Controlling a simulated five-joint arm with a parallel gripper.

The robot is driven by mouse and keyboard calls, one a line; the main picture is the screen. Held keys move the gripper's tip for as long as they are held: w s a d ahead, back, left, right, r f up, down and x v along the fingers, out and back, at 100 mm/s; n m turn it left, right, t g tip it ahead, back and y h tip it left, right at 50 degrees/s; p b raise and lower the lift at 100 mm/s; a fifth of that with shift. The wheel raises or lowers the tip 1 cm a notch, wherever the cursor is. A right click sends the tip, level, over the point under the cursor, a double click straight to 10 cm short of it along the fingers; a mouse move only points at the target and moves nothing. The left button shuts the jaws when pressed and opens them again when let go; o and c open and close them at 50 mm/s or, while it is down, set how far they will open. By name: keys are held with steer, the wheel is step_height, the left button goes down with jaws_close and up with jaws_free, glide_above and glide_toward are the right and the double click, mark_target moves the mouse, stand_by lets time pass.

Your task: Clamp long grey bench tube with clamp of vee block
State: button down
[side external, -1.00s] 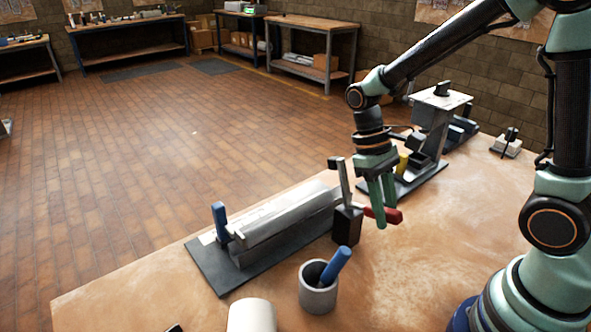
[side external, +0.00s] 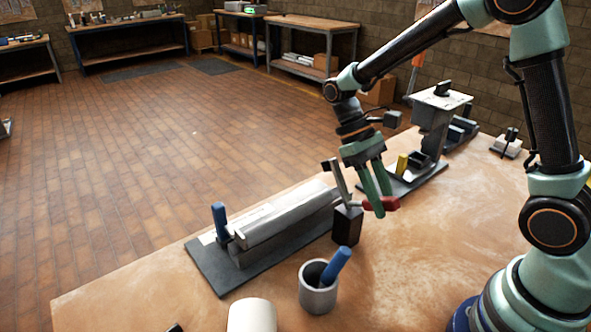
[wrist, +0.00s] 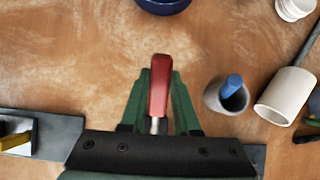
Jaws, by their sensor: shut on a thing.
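The long grey bench tube (side external: 285,217) lies in the vee block (side external: 262,254) on a dark base plate (side external: 215,277). The clamp (side external: 347,226) stands at the right end of the block on a dark post. Its metal arm (side external: 338,180) stands raised, tilted left, its tip above the tube and apart from it. My gripper (side external: 384,203) is shut on the clamp's red handle (side external: 391,204), which sticks out to the right. In the wrist view, the red handle (wrist: 159,85) sits between my green fingers. The tube is hidden there.
A grey cup (side external: 318,290) with a blue-handled tool stands in front of the clamp. A pale cylinder (side external: 252,317) is at the front edge. A mast stand (side external: 436,118) with several small parts stands behind right. The tabletop right of the cup is clear.

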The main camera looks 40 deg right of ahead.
steer(key=shift+w+r+g, duration=0.7)
steer(key=shift+w+g, duration=0.2)
steer(key=shift+g, duration=0.4)
steer(key=shift+w+r+g, duration=0.65)
steer(key=shift+w+g, duration=0.25)
steer(key=shift+g, duration=0.4)
steer(key=c, duration=0.6)
jaws_free()
steer(key=shift+c, duration=0.2)
steer(key=shift+s, duration=0.1)
